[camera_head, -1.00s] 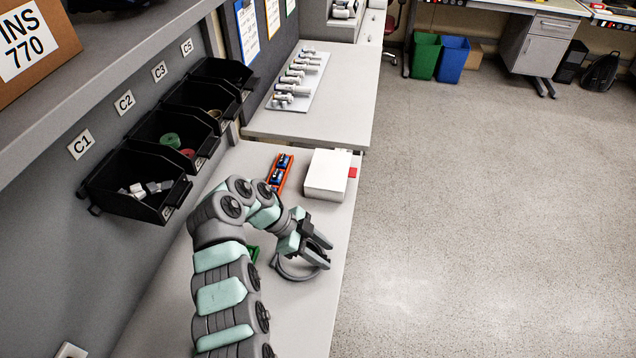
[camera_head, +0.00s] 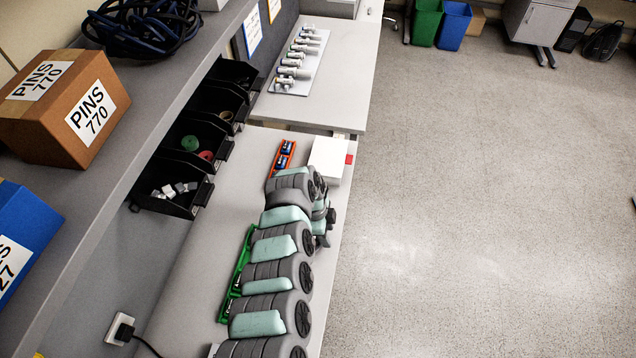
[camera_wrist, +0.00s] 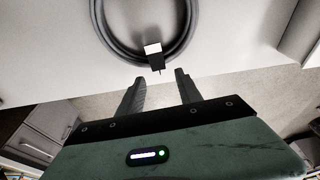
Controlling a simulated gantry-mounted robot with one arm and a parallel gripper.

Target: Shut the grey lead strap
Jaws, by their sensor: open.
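A grey lead lies coiled on the pale bench top; in the wrist view its coil (camera_wrist: 106,37) is cut off by the top edge. A small strap-like piece (camera_wrist: 157,62), black with a white face, sits at the coil's near side; I cannot tell whether it is open or shut. My gripper (camera_wrist: 160,77) is open and empty, its two fingertips apart just short of that piece. In the head view my own arm hides the coil and most of my gripper (camera_head: 326,226).
A white box (camera_head: 327,158) and an orange tray (camera_head: 281,158) stand at the bench's far end. A green tray (camera_head: 236,275) lies left of my arm. Black bins (camera_head: 178,203) hang along the wall. The bench's right edge is close to my gripper.

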